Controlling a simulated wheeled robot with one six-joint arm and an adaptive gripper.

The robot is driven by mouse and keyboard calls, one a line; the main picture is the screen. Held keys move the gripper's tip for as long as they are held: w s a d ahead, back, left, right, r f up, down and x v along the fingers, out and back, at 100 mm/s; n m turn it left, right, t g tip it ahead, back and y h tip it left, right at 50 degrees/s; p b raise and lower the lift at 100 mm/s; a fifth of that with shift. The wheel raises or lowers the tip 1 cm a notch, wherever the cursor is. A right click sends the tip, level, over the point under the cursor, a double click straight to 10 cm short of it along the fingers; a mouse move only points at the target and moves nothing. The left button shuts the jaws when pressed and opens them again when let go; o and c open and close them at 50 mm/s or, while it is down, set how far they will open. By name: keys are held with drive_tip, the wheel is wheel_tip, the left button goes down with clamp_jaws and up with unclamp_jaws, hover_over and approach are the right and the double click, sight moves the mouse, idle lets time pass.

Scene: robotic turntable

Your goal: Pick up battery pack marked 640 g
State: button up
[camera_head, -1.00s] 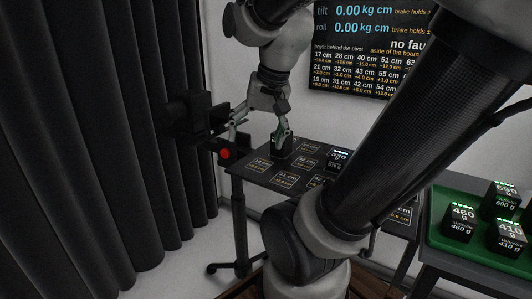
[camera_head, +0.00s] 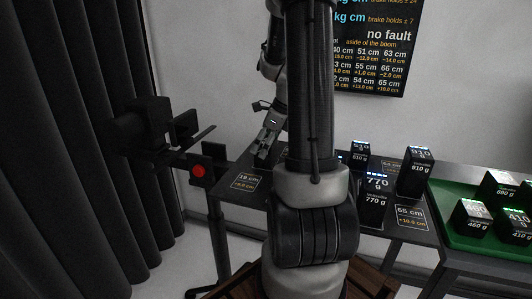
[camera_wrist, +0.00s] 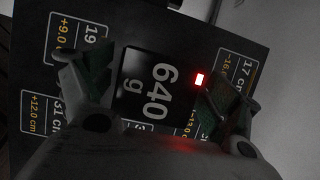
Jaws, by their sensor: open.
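The battery pack marked 640 g (camera_wrist: 146,86) shows its dark top face in the wrist view, on the bay board (camera_wrist: 226,33) with printed distance labels. My gripper (camera_wrist: 157,88) is open, with one finger on either side of the pack. The right finger is close to the pack's edge, by a small red light; I cannot tell whether either finger touches. The 640 g pack cannot be made out there.
Packs marked 770 g (camera_head: 373,207) and 910 g (camera_head: 415,176) and a smaller pack (camera_head: 359,155) stand right of my arm. A green tray (camera_head: 450,228) with several packs is at far right. A red button (camera_head: 198,171) and dark bracket (camera_head: 150,125) are left.

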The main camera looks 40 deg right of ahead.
drive_tip(key=shift+x, duration=1.2)
drive_tip(key=shift+a, duration=0.1)
drive_tip(key=c, duration=1.4)
